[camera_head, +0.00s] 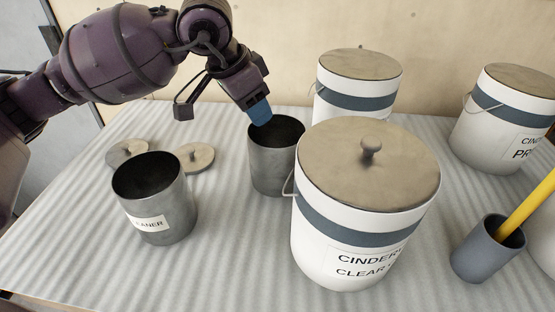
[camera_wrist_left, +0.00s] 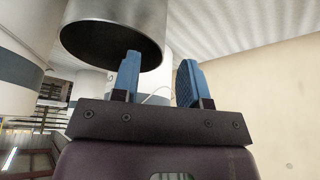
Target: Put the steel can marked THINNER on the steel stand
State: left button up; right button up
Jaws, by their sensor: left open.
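A grey steel can (camera_head: 273,172) stands behind the big front bucket; no label shows on its visible side. It also shows in the left wrist view (camera_wrist_left: 150,14), with its dark mouth facing the camera. My left gripper (camera_head: 259,112) is open at this can's back-left rim. In the left wrist view my left gripper (camera_wrist_left: 160,78) has one finger across the mouth and the other outside the rim; contact cannot be told. A second steel can (camera_head: 179,212), label ending "EANER", stands open at the left. I cannot make out a steel stand. My right gripper is not in view.
A large white bucket (camera_head: 340,262) with a knobbed lid stands close right of the unlabelled can. More buckets (camera_head: 340,113) (camera_head: 480,140) stand behind and right. A grey cup (camera_head: 480,255) holds a yellow handle. Two round lids (camera_head: 127,152) (camera_head: 195,158) lie at left. The front-left table is clear.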

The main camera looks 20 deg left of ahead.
aim_at(273, 140)
pick_arm(q)
jog(key=x, duration=0.5)
jog(key=shift+b, duration=0.4)
grip_shut()
